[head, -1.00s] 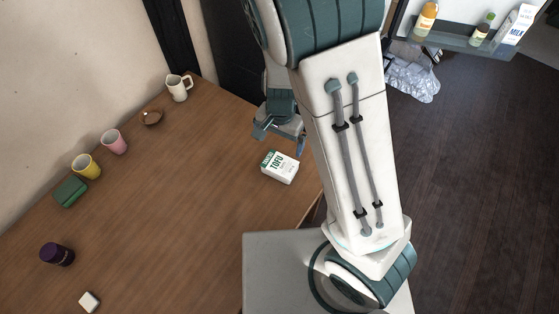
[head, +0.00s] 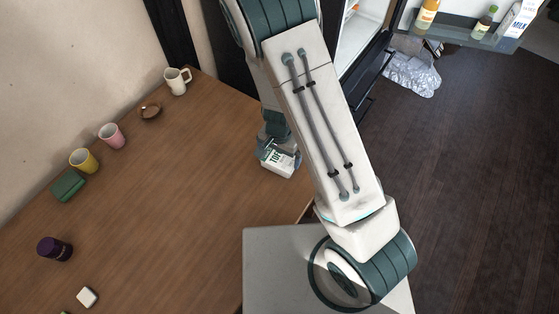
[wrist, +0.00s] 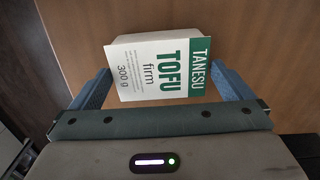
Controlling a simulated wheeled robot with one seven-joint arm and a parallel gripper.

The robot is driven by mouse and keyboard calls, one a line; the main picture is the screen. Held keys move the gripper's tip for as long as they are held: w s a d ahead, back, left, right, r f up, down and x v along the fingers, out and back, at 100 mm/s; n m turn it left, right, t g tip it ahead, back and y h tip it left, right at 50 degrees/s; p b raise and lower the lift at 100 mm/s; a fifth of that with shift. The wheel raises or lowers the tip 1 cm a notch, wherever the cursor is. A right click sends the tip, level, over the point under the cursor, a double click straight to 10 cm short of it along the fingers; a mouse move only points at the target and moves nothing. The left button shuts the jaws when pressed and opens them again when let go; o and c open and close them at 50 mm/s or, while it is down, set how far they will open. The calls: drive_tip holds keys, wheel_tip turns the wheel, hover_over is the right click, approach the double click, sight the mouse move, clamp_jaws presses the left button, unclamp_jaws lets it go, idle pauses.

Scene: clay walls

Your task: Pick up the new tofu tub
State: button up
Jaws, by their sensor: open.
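The tofu tub (head: 278,166) is a white box with a green band and the words "TANESU TOFU firm 300 g". It sits on the wooden table near its right edge, partly hidden by my gripper in the head view. In the wrist view the tofu tub (wrist: 160,68) lies between my two blue fingers. My gripper (wrist: 168,88) is open, with a finger on each side of the tub. My gripper also shows over the tub in the head view (head: 279,152).

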drive_tip(key=shift+f, duration=1.3)
drive_tip(key=c, duration=0.9)
drive_tip(key=shift+r, duration=0.1)
